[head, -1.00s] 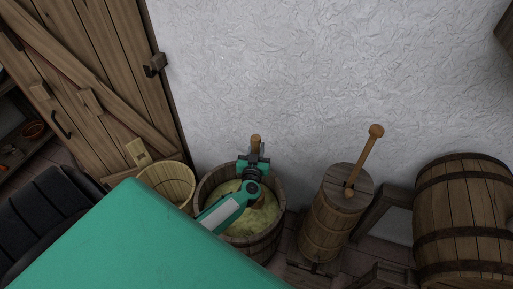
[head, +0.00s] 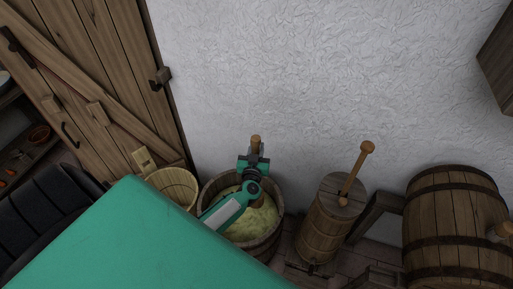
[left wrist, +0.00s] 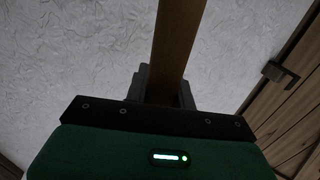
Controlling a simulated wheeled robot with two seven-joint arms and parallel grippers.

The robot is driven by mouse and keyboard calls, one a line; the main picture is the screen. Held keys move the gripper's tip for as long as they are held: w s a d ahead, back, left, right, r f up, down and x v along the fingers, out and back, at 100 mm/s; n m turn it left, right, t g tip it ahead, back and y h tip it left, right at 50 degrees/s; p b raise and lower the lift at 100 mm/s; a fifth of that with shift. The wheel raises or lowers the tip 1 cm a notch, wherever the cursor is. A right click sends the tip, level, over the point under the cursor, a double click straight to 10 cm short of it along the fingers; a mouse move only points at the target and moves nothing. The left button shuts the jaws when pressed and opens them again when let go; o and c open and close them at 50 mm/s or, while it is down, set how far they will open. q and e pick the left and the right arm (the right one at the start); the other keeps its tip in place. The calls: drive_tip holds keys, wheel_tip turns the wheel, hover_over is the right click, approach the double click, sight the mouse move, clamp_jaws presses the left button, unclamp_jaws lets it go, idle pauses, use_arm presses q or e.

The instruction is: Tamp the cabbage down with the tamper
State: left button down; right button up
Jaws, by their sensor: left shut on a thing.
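A round wooden tub (head: 268,247) stands on the floor against the wall, with pale green cabbage (head: 262,222) inside it. My left gripper (head: 255,160) is over the tub and shut on the wooden tamper (head: 256,141). The tamper's handle top sticks up above the gripper. In the left wrist view the wooden shaft (left wrist: 174,50) runs up from between the dark fingers (left wrist: 163,88). My right gripper is not in view.
A lighter wooden bucket (head: 174,186) stands close left of the tub. A churn (head: 318,232) with a slanted stick (head: 356,172) stands to the right, then a large barrel (head: 452,225). A plank door (head: 120,60) is at the left. The white wall (head: 320,70) is close behind.

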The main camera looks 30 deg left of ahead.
sight(256, 136)
use_arm(q)
wheel_tip(256, 136, up, 7)
drive_tip(key=p, duration=0.7)
drive_tip(key=shift+r, duration=1.15)
